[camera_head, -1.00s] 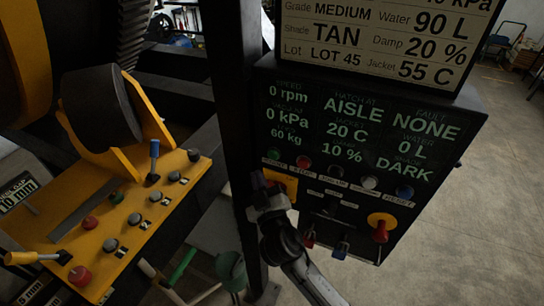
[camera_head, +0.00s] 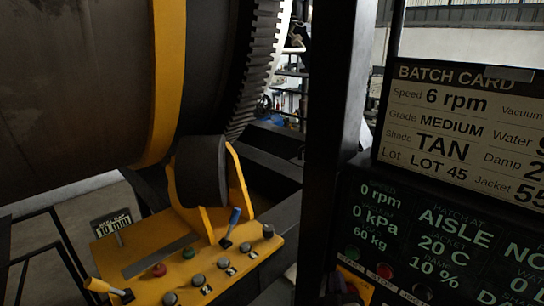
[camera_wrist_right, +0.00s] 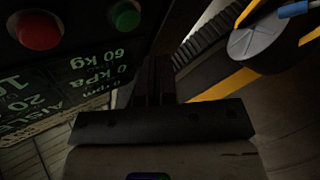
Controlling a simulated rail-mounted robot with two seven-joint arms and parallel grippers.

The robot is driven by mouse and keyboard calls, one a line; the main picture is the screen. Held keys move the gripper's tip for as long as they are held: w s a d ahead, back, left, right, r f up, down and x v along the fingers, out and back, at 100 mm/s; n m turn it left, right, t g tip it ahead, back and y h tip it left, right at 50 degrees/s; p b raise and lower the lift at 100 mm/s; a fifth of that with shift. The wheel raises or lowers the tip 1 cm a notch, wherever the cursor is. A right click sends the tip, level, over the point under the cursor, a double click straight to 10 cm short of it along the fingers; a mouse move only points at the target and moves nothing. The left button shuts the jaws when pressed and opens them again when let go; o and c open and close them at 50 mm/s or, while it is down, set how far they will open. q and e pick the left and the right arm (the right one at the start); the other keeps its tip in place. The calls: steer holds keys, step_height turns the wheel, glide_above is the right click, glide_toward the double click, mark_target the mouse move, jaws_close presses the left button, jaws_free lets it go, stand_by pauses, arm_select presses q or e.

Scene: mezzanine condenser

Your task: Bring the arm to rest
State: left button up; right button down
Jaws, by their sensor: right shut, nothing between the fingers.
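My right gripper (camera_head: 344,284) shows only in part at the bottom of the head view, in front of the control panel's left edge by a yellow plate. The rest of its arm is below the frame. In the right wrist view its dark fingers (camera_wrist_right: 154,82) are together with nothing between them. They point past the panel's red button (camera_wrist_right: 38,30) and green button (camera_wrist_right: 124,15); I cannot tell whether they touch anything. My left gripper is in neither view.
The black control panel (camera_head: 440,235) stands at the right under a batch card (camera_head: 455,130). A dark post (camera_head: 330,150) rises beside it. A yellow lever console (camera_head: 190,262) is at lower left, below a large drum (camera_head: 75,90) with a yellow band and toothed ring.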

steer(key=s+d+f+g+y+p, duration=0.1)
steer(key=s+f+g, duration=0.4)
steer(key=s, duration=0.7)
steer(key=s+d+f+m+g+y+p, duration=0.1)
steer(key=s+f+g+p, duration=0.3)
steer(key=s, duration=0.8)
steer(key=s+d+f+m+g+y+p, duration=0.1)
steer(key=s+f+g+p, duration=0.2)
steer(key=s+f+g, duration=0.4)
steer(key=s, duration=0.6)
steer(key=shift+d+f+y, duration=0.2)
steer(key=shift+d+y, duration=0.2)
